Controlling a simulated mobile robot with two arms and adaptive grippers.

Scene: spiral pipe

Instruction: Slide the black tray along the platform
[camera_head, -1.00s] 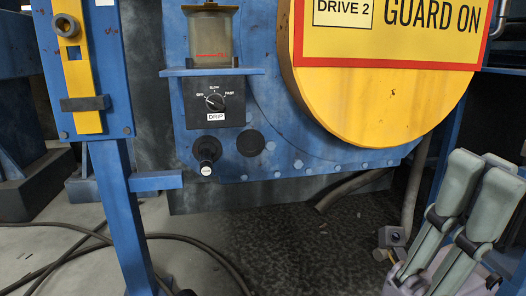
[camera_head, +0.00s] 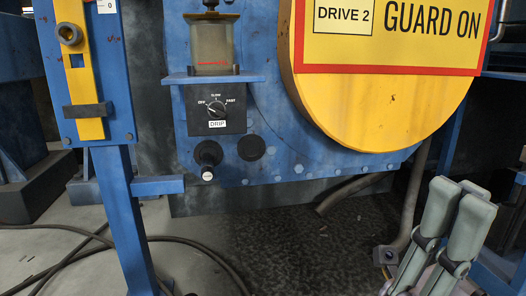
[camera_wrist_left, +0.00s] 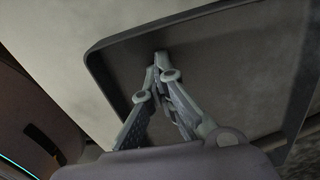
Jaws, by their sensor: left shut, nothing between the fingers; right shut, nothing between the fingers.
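In the left wrist view, the black tray (camera_wrist_left: 136,36) shows as a shallow pan with a thin dark rim and a dull grey inner face. My left gripper (camera_wrist_left: 160,58) is shut and empty. Its fingertips appear over the tray's inner face, inside the rim; whether they touch it I cannot tell. A pale flat surface (camera_wrist_left: 60,45) lies outside the rim; whether it is the platform is unclear. In the head view, my right gripper (camera_head: 458,190) is shut and empty at the lower right, away from the tray. The tray and left gripper are outside the head view.
In the head view, a blue machine panel (camera_head: 300,168) carries a drip dial (camera_head: 216,110), a jar (camera_head: 210,50) and a yellow guard (camera_head: 375,115). A blue post (camera_head: 125,220) stands at the left. Hoses (camera_head: 85,250) lie on the floor.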

